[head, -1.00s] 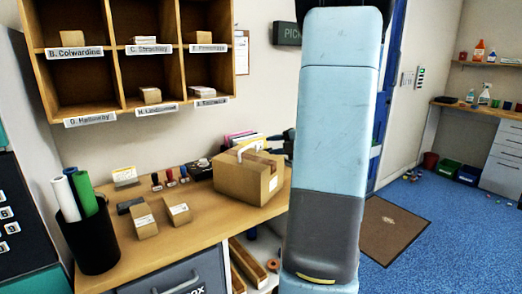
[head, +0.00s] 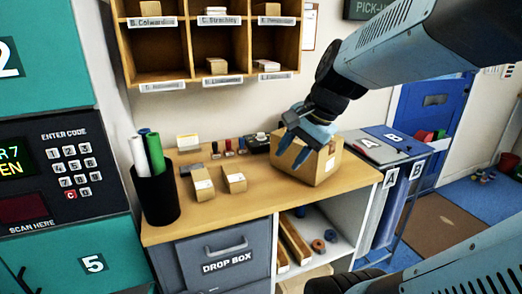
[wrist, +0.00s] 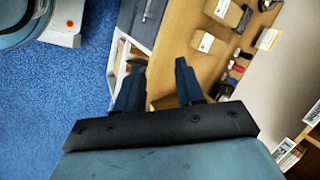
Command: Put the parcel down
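The parcel (head: 327,168), a brown cardboard box with a white label, sits upright at the right end of the wooden counter (head: 240,210). My gripper (head: 296,151) is at the parcel's upper left side, its blue fingers spread in front of and over the top of the box. In the wrist view the two fingers (wrist: 158,85) are clearly apart, with only tan surface showing between them. I cannot tell whether that is counter or box, or whether the fingers touch the parcel. My gripper hides part of the parcel's top.
Two small boxes (head: 202,184), several stamps (head: 228,146) and a black bin of rolls (head: 155,192) stand left on the counter. Pigeonholes (head: 213,47) hang above. A stand marked A and B (head: 395,150) adjoins the right end. The counter's front middle is clear.

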